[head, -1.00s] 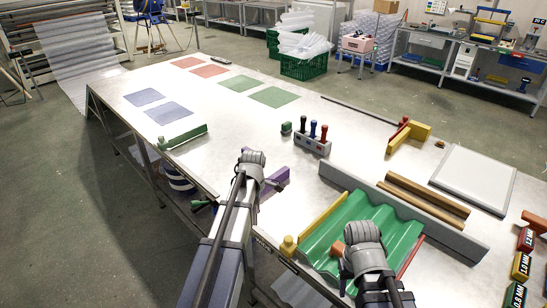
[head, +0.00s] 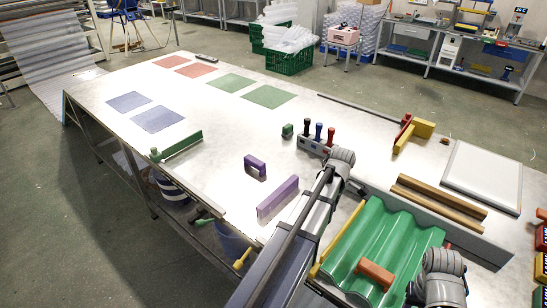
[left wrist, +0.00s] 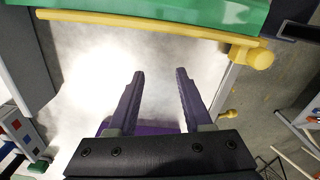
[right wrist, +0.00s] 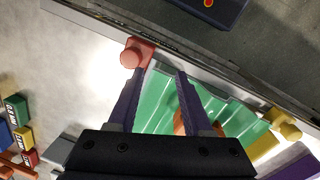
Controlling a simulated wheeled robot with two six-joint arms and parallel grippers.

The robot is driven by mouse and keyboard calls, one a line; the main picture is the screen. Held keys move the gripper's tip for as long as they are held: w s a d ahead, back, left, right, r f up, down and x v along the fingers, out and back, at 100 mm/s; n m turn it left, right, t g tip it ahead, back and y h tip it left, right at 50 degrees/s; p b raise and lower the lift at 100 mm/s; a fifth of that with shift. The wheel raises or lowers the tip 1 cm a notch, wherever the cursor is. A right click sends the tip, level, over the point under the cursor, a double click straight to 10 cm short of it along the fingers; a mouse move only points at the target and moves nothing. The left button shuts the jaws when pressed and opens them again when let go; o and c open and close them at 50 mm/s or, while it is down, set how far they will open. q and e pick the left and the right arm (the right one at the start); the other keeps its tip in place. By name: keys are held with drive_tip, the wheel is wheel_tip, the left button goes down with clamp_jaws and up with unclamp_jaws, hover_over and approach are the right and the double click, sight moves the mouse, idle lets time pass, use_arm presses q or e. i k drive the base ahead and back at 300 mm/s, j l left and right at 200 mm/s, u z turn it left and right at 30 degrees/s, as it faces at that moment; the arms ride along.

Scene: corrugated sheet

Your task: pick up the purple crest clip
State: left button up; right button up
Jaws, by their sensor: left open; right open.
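A small purple arched piece (head: 255,166), which looks like the crest clip, stands on the table left of my left arm in the head view. A longer purple bar (head: 278,199) stands in front of it, nearer the table's front edge. My left gripper (left wrist: 160,74) is open and empty over bare table, beside the yellow rail. A purple part (left wrist: 150,128) shows behind its fingers; I cannot tell which piece it is. My right gripper (right wrist: 160,72) is open above the green corrugated sheet (head: 385,235), between a red knob (right wrist: 132,57) and an orange piece (right wrist: 182,122).
An orange block (head: 376,273) lies on the sheet. A yellow rail (left wrist: 150,27) runs along the sheet's left side. A holder with several colored handles (head: 315,142) stands behind my left wrist. A green bar (head: 180,145) lies left. The table's middle left is mostly free.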

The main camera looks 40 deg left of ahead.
sight(248, 160)
drive_tip(key=j+z, duration=0.15)
drive_tip(key=j, duration=0.55)
drive_tip(key=j+z, duration=0.15)
drive_tip(key=j, duration=0.55)
drive_tip(key=k+j+z, duration=0.2)
drive_tip(key=j, duration=1.4)
